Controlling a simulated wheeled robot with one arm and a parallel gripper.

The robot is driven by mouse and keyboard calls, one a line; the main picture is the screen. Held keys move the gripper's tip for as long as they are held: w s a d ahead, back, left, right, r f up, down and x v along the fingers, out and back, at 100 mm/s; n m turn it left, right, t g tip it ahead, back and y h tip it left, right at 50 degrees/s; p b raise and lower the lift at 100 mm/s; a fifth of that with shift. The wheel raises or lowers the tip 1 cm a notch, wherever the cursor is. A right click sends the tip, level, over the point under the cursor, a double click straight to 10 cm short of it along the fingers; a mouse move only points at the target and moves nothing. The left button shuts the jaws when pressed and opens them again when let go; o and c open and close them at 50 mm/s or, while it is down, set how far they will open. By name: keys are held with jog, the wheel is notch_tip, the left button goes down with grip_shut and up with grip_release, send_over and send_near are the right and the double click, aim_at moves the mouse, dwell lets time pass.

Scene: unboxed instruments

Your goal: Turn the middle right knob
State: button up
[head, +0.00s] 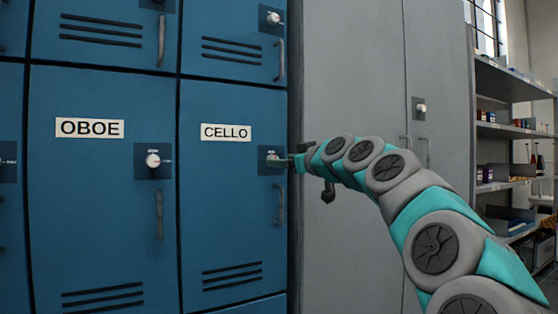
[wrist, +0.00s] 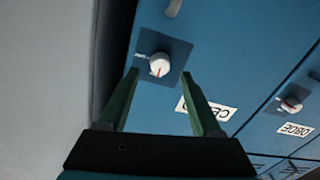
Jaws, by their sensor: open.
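The middle right knob is a small white knob (head: 271,156) on a dark square plate on the blue CELLO locker door (head: 225,190). In the wrist view this knob (wrist: 159,66) shows a red mark on its face. My gripper (head: 284,161) is right in front of the knob in the head view and partly covers its plate. In the wrist view my gripper (wrist: 159,75) is open, one green finger to each side of the knob, with the knob at about the level of the fingertips. I cannot tell whether a finger touches it.
The OBOE locker (head: 95,200) with its own knob (head: 153,160) is to the left. Another knob (head: 273,18) is on the door above. A door handle (head: 279,204) hangs below the CELLO knob. A grey cabinet (head: 350,75) stands close on the right.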

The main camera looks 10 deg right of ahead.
jog(key=x, duration=0.3)
jog(key=shift+w, duration=0.1)
grip_shut()
dwell(0.5)
